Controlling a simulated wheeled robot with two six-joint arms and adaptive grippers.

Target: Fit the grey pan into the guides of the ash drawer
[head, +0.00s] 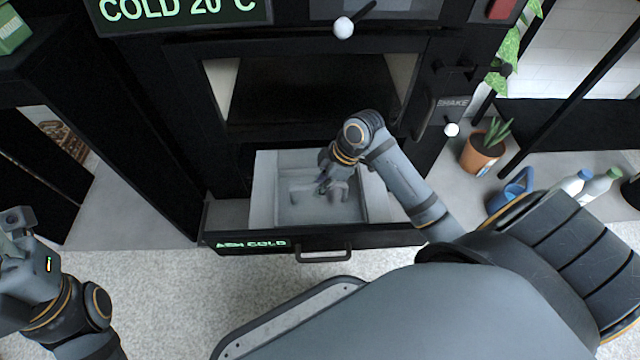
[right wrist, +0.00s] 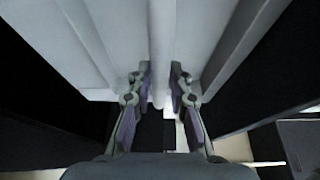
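The grey pan (head: 264,190) is a light open box with a raised handle inside. In the head view it is at the pulled-out black ash drawer (head: 385,238), with drawer floor showing to its left. I cannot tell whether it rests in the guides, which I cannot make out. My right gripper (head: 324,185) reaches down into the pan at its handle. In the right wrist view the fingers (right wrist: 160,80) close on both sides of a pale bar (right wrist: 161,40) of the pan. My left gripper (head: 18,222) is at the left edge, away from the drawer; its finger gap is unclear.
The black stove stands behind the drawer, with an open chamber (head: 310,90) above it and a "COLD 20 C" display (head: 180,12). A potted plant (head: 482,150), a blue watering can (head: 512,190) and bottles (head: 595,186) stand at right. Pale carpet lies in front.

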